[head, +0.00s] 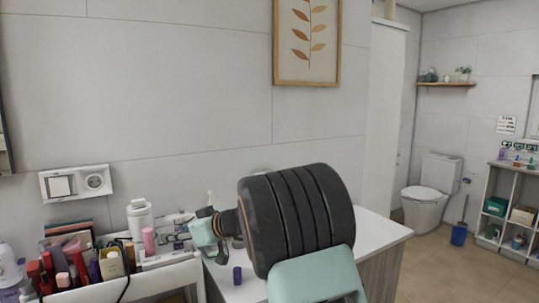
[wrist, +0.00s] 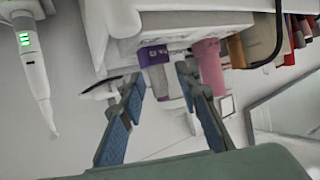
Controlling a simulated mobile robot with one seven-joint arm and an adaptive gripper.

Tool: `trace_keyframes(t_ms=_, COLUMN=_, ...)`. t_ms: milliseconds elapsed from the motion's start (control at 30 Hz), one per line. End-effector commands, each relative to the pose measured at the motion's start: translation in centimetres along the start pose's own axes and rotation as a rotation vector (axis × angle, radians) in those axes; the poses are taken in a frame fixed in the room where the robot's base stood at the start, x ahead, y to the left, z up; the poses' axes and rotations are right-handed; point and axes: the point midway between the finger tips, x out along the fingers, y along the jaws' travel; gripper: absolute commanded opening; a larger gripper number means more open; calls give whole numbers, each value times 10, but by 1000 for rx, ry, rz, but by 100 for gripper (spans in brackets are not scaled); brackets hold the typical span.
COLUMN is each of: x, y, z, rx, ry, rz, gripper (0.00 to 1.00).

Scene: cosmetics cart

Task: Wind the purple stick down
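The purple stick, with a bright purple band (wrist: 152,56) and a greyer lower part, stands among the cosmetics in the wrist view. In the head view a small purple patch near my gripper's tip appears to be the same stick (head: 179,242), largely hidden. My gripper (wrist: 160,78) is open, with its two blue-padded fingers on either side of the stick's line and gaps showing. I cannot tell whether the fingertips reach past its surface. A small dark purple cylinder (head: 237,275), perhaps a cap, stands on the counter below my arm.
A pink cylinder (head: 149,241) stands close beside the stick, near the right finger in the wrist view (wrist: 209,66). A white bottle (head: 140,219) is behind it. A crowded cosmetics organiser (head: 165,276) fills the left. The white counter (head: 385,238) is clear at right.

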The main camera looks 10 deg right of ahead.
Motion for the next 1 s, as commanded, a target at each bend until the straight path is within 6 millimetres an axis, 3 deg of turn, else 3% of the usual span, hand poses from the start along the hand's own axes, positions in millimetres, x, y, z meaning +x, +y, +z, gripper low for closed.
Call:
trace_keyframes(t_ms=900, x=-6, y=0, z=-6, rx=-41, ry=9, rz=-90, gripper=30)
trace_keyframes(t_ms=1000, x=-24, y=3, z=1, rx=-44, ry=14, rz=-86, gripper=30)
